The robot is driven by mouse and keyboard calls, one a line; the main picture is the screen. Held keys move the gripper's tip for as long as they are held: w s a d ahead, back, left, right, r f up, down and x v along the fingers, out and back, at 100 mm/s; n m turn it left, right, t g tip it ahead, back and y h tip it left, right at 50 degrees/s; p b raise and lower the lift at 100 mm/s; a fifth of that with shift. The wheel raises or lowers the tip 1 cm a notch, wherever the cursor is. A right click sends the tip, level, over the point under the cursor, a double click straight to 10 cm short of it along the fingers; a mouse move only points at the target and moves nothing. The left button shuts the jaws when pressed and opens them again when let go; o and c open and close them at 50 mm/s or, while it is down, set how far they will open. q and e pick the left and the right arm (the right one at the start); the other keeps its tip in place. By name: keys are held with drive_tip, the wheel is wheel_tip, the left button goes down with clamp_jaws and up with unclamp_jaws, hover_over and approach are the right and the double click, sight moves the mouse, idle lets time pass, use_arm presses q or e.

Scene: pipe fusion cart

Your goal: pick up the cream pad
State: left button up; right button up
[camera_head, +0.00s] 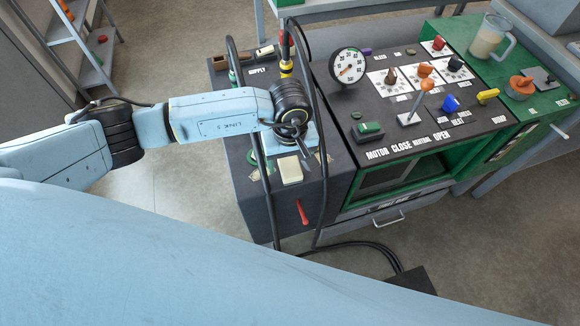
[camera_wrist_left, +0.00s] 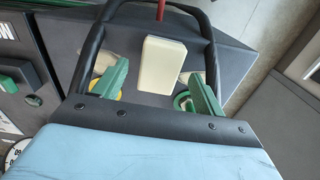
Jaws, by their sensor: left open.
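The cream pad (camera_head: 291,170) is a small pale block lying on the dark top at the left end of the cart. My left gripper (camera_head: 295,151) is just above and beside it, pointing down, partly hidden by its own wrist in the head view. In the left wrist view the pad (camera_wrist_left: 164,58) shows whole. The two green fingers of the left gripper (camera_wrist_left: 158,76) stand wide apart, one to each side of the pad's near end. The gripper is open and holds nothing. I cannot tell how high the fingertips are over the pad. My right gripper is out of view.
Black hoses (camera_head: 264,195) run up beside the pad and curve around it. A red handle (camera_head: 302,211) is in front of it. A gauge (camera_head: 349,66) and the lever panel (camera_head: 408,118) stand to the right. Bare floor (camera_head: 180,190) is to the left.

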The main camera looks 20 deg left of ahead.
sight(290, 166)
use_arm(q)
drive_tip(key=shift+f, duration=1.2)
drive_tip(key=c, duration=1.1)
drive_tip(key=shift+o, duration=0.2)
wheel_tip(290, 166, up, 10)
drive_tip(key=shift+r, duration=0.1)
